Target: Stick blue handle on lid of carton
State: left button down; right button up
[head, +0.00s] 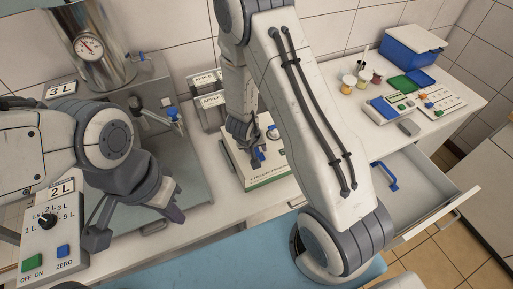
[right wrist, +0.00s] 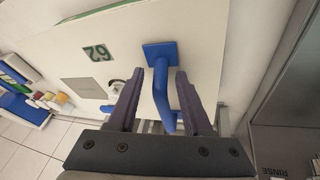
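The white carton (head: 268,181) with a green stripe stands on the counter in the head view. Its lid (right wrist: 108,30), with a grey patch and a green printed mark, fills much of the right wrist view. A blue handle (right wrist: 163,90) has its square foot against the lid; whether it is stuck fast cannot be told. My right gripper (right wrist: 160,78) has its fingers apart on either side of the handle, with a gap at the left finger. In the head view my right gripper (head: 246,137) is over the carton, partly hidden. My left gripper (head: 168,202) is low at the left, away from the carton.
Another blue handle (head: 385,177) lies in the open drawer (head: 415,190). A control box (head: 52,235) and a steel dispenser (head: 95,45) are at the left. Small pots, a blue box (head: 410,48) and trays stand on the right counter.

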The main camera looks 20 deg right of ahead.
jog(key=shift+r, duration=0.1)
jog(key=w+d+r+p+v, duration=0.1)
jog(key=p+v, duration=0.6)
jog(key=v, duration=0.9)
jog(key=shift+w+d+r, duration=0.25)
jog(key=shift+w+r, duration=0.1)
jog(key=shift+r, duration=0.05)
